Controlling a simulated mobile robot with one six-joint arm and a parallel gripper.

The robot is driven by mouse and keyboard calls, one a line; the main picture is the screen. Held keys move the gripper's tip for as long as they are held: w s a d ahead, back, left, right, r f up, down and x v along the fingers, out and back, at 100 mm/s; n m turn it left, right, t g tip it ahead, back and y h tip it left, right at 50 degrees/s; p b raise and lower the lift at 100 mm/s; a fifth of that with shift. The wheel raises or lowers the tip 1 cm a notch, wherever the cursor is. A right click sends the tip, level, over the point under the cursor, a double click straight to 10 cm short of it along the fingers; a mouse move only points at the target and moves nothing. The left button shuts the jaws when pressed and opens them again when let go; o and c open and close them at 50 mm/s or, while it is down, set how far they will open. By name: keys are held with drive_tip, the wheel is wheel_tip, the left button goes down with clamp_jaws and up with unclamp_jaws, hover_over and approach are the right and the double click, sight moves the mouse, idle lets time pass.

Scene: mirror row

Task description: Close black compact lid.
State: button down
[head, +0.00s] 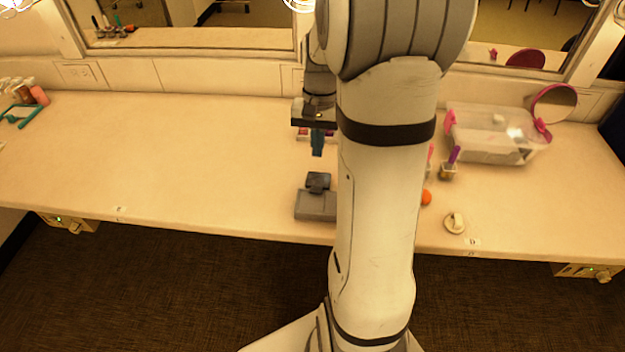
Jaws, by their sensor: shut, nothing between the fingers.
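My gripper (317,145) has teal fingers. It points down above the counter, left of my arm, and its fingers are together with nothing between them. A small dark, squarish piece (318,181) shows below and just in front of it, at the back of a grey block (315,206). This may be the black compact, but I cannot tell for sure or make out its lid's angle. A flat case with reddish pans (304,134) lies behind the fingers, partly covered by them. My arm hides the counter to the right of these things.
A clear bin (490,150) stands at the right, with a round pink-rimmed mirror (553,104) by it. A small cup (448,170), an orange ball (426,197) and a cream round item (455,222) are right of my arm. The left-centre counter (190,160) is clear.

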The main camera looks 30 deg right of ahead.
sight(316, 190)
drive_tip(key=f, duration=0.3)
drive_tip(key=s+f, duration=0.1)
drive_tip(key=f, duration=0.3)
drive_tip(key=a+f, duration=0.1)
drive_tip(key=f, duration=0.2)
drive_tip(key=shift+s+f, duration=0.15)
drive_tip(key=shift+f, duration=0.15)
drive_tip(key=shift+b, duration=0.3)
